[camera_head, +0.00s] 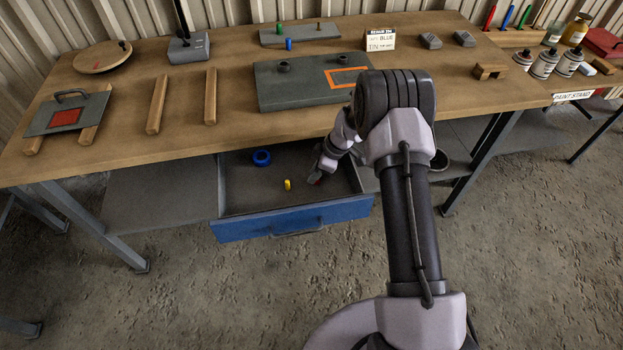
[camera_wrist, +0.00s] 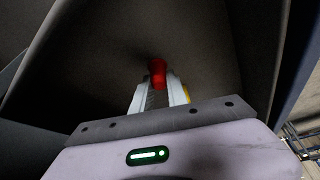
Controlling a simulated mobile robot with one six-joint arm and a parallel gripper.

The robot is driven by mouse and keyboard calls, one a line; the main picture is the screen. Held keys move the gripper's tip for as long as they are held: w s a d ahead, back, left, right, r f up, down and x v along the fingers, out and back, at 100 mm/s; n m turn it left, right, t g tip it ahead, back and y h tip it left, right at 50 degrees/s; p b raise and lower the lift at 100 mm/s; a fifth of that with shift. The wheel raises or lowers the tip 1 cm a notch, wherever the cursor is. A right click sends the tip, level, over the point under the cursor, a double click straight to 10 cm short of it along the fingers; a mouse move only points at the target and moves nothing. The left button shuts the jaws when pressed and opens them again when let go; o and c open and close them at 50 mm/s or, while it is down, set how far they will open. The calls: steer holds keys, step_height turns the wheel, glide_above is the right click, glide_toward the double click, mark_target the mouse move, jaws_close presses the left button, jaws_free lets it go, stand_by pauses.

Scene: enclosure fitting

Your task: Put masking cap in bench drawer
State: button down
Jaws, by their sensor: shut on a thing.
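The bench drawer (camera_head: 238,198) with the blue front is pulled open under the workbench. My gripper (camera_head: 317,178) reaches into its right part, below the bench top. In the wrist view, my gripper (camera_wrist: 158,88) is shut on a small red piece (camera_wrist: 157,70), which looks like the masking cap. The piece sits between the fingertips, close over the dark drawer floor; whether it touches the floor I cannot tell. Only a speck of red shows in the head view.
A blue ring (camera_head: 261,158) and a small yellow piece (camera_head: 287,185) are in the drawer left of my gripper. The workbench (camera_head: 240,120) overhangs the drawer's back. A grey plate (camera_head: 290,95) with an orange outline lies on the bench.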

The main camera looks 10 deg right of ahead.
steer(key=shift+f, duration=0.75)
steer(key=shift+f+b, duration=0.2)
steer(key=shift+b, duration=0.1)
steer(key=c, duration=1.3)
jaws_free()
